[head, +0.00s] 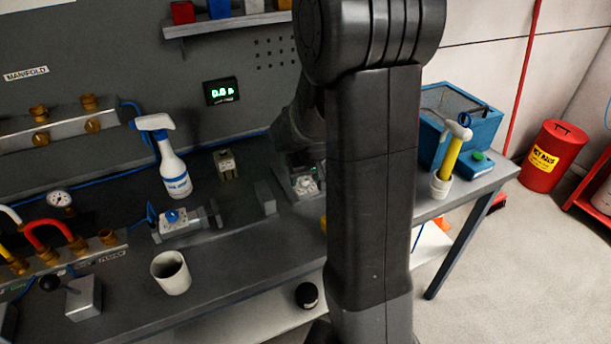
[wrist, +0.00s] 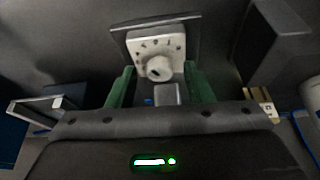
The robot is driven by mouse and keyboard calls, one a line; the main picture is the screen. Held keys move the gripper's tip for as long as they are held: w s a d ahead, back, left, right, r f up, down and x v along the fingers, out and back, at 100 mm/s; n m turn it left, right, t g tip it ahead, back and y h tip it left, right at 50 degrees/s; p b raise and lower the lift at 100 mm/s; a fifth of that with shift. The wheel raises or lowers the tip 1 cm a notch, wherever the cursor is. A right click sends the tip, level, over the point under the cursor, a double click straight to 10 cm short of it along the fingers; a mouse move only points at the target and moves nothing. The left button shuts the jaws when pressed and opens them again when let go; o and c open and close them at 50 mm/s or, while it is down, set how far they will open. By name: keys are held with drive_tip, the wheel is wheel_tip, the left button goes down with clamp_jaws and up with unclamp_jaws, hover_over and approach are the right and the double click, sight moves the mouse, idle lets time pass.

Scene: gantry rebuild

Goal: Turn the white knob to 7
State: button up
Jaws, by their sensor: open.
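The white knob (wrist: 159,68) is round and sits on a white dial plate (wrist: 171,45) with small dark marks, fixed to a dark backing. The marks are too blurred to read, so I cannot tell its setting. My gripper (wrist: 157,76) is open, with one green finger to the left of the knob and one to the right, and gaps between. In the head view the white knob unit (head: 306,184) shows on the bench just below my wrist; my arm hides much of the gripper there.
A blue-knob unit (head: 174,217), a spray bottle (head: 175,172) and a white cup (head: 171,273) stand left on the bench. A grey block (head: 265,197) stands close left of the white knob unit.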

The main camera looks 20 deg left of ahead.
drive_tip(key=c, duration=1)
drive_tip(key=shift+f+m+b, duration=0.1)
drive_tip(key=shift+m+b, duration=0.3)
drive_tip(key=m+b, duration=0.1)
drive_tip(key=m+h+b, duration=0.1)
drive_tip(key=b, duration=0.1)
drive_tip(key=shift+s+a+f+t, duration=0.1)
drive_tip(key=shift+a+f+t, duration=0.1)
drive_tip(key=shift+t, duration=0.2)
drive_tip(key=m+h+b, duration=0.1)
drive_tip(key=m+b, duration=0.1)
drive_tip(key=b, duration=0.1)
drive_tip(key=shift+m+b, duration=0.35)
drive_tip(key=shift+m, duration=0.05)
drive_tip(key=m+b, duration=0.1)
drive_tip(key=m+h+b, duration=0.1)
drive_tip(key=shift+a+r+m+t+b, duration=0.1)
drive_tip(key=shift+a+m+t+b, duration=0.05)
drive_tip(key=shift+m+t+b, duration=0.15)
drive_tip(key=shift+r+m+h+b, duration=0.2)
drive_tip(key=shift+m+h+b, duration=0.65)
drive_tip(key=shift+m, duration=0.95)
